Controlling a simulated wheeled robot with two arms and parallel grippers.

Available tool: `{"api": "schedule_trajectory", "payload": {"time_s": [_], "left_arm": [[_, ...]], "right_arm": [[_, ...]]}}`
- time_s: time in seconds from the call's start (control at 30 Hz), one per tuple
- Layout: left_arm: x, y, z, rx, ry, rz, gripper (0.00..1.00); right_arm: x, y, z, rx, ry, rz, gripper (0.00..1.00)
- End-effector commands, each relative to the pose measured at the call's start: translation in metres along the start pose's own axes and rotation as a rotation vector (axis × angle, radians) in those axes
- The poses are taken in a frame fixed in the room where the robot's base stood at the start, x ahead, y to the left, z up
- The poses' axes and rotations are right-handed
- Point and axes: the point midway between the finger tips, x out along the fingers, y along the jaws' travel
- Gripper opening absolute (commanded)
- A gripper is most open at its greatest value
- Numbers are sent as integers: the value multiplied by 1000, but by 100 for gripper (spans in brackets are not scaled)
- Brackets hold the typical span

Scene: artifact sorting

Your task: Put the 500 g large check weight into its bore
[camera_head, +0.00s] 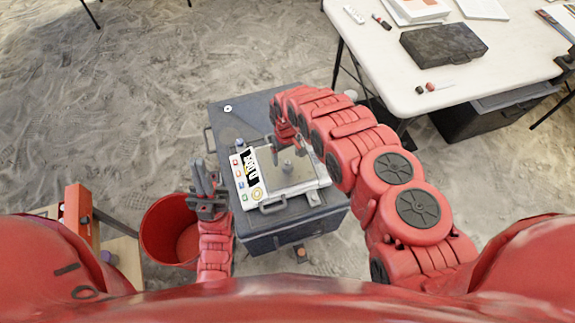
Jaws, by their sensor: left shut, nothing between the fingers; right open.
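That device lies on top of a dark grey case (229,127). My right gripper (288,146) is open, just beyond the cylinder and above the device. I cannot tell whether it touches the cylinder. My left gripper (204,170) is shut and empty, left of the case. No bore can be made out clearly; the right arm hides part of the case top.
A red bin (158,232) stands left of the case. A white disc (228,108) and a small blue-grey item (239,143) are on the case top. A white table (405,72) with a black box (443,45) is at the upper right.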

Motion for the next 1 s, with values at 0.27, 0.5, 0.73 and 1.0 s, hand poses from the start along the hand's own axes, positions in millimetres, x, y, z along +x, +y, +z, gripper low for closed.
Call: {"api": "schedule_trajectory", "payload": {"time_s": [0.27, 0.5, 0.73, 1.0], "left_arm": [[2, 0, 0, 0, 0, 0, 0], [-9, 0, 2, 0, 0, 0, 0], [-17, 1, 3, 0, 0, 0, 0], [-16, 1, 3, 0, 0, 0, 0]], "right_arm": [[16, 2, 0, 1, 3, 0, 89], [42, 3, 0, -1, 3, 0, 89], [53, 4, 0, 0, 4, 1, 89], [52, 4, 0, 0, 2, 0, 87]]}}
